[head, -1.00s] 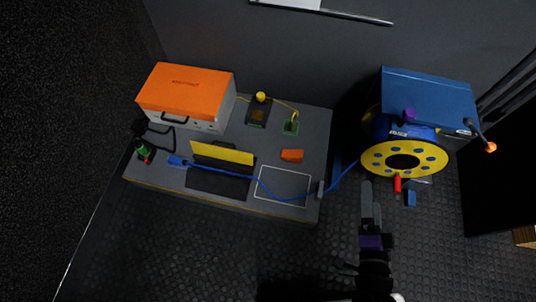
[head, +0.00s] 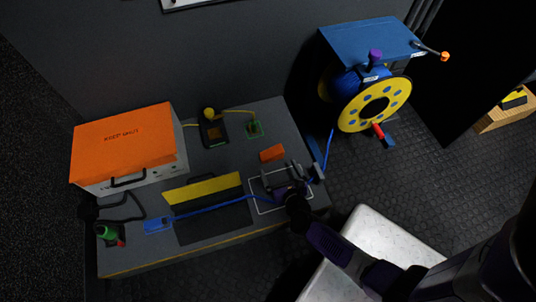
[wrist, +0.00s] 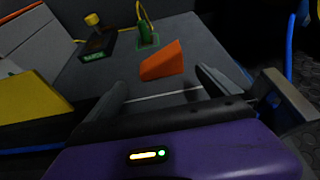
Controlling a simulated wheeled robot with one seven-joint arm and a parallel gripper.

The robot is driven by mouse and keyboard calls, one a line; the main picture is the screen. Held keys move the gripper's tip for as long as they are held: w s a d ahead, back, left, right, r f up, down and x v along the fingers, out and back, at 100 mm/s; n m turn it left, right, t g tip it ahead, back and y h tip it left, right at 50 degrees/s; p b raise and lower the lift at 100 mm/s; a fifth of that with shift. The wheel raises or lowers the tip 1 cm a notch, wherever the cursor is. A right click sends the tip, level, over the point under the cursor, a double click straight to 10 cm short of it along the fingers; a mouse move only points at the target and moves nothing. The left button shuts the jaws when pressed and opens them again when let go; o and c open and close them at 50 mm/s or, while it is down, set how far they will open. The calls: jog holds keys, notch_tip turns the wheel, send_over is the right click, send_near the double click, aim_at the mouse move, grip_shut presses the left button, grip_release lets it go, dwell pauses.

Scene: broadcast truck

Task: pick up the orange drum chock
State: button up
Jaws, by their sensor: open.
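The orange drum chock (head: 272,153), a small wedge, lies on the grey bench top (head: 222,160), just behind the white outlined rectangle. My gripper (head: 280,172) is over that rectangle, in front of the chock. In the wrist view the chock (wrist: 162,60) sits ahead of and between the two open fingers (wrist: 160,82), with its sloped face visible. The fingers are apart and empty, and do not touch the chock.
A blue cable (head: 210,208) runs across the bench past a yellow-topped black ramp (head: 203,188). An orange-lidded case (head: 125,140) stands at left. A black box with a yellow knob (head: 213,132) and a green socket (head: 255,130) are behind. A yellow-and-blue drum (head: 352,115) stands right.

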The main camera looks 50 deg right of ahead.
aim_at(273, 159)
jog(key=b+x, duration=0.3)
jog(key=x, duration=0.4)
jog(key=shift+f, duration=0.2)
jog(key=c, duration=1.4)
